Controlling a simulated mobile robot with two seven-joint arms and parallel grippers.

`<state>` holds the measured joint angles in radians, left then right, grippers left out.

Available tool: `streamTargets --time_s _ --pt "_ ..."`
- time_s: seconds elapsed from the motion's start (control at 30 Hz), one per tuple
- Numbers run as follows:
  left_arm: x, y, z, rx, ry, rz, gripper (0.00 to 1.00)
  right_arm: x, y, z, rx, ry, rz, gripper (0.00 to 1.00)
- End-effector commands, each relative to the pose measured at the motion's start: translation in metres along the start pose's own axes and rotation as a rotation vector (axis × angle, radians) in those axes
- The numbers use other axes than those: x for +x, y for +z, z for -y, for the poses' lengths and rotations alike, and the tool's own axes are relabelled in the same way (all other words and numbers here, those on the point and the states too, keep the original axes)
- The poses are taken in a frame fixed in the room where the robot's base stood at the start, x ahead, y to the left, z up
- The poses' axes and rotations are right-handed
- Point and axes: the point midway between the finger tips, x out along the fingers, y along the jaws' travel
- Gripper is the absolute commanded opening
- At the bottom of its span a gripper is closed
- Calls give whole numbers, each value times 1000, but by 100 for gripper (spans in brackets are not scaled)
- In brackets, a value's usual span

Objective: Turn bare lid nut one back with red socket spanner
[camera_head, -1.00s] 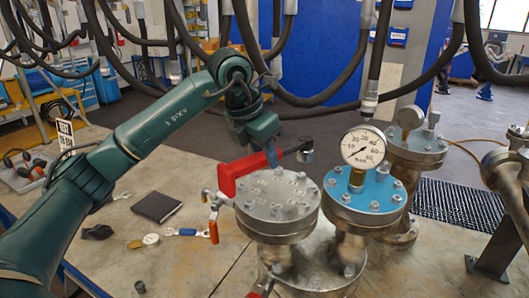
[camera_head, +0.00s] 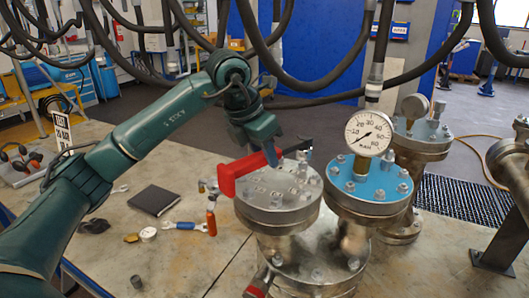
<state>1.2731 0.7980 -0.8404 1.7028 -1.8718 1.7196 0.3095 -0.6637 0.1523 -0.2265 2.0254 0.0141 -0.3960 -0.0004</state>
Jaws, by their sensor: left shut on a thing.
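The bare grey lid (camera_head: 277,203) is a round metal flange with several nuts around its rim, on a vessel at the centre. My left gripper (camera_head: 270,155) is shut on the red socket spanner (camera_head: 228,178), above the far side of this lid. My right gripper is not in view.
Close right is a blue-lidded vessel (camera_head: 370,190) with an upright pressure gauge (camera_head: 369,133). Another gauged vessel (camera_head: 419,143) stands behind it. A black notebook (camera_head: 155,200) lies on the bench. Thick hoses hang overhead.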

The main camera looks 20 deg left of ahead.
Motion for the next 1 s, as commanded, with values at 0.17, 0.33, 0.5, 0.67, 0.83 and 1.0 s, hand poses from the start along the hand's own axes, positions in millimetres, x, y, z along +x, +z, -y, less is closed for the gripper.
streamTargets --time_s 0.17,0.33,0.5,0.67,0.83,1.0 --pt "-1 0 0 0 0 8 2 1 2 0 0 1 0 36" --pt "-1 0 0 0 0 8 2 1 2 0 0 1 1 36" --pt "3 -2 0 0 1 7 2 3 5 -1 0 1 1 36" --pt "8 -4 0 0 1 7 2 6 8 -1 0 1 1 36" --pt "13 -6 0 0 1 7 2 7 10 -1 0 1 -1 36" --pt "19 -8 0 0 1 7 2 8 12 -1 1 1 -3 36"
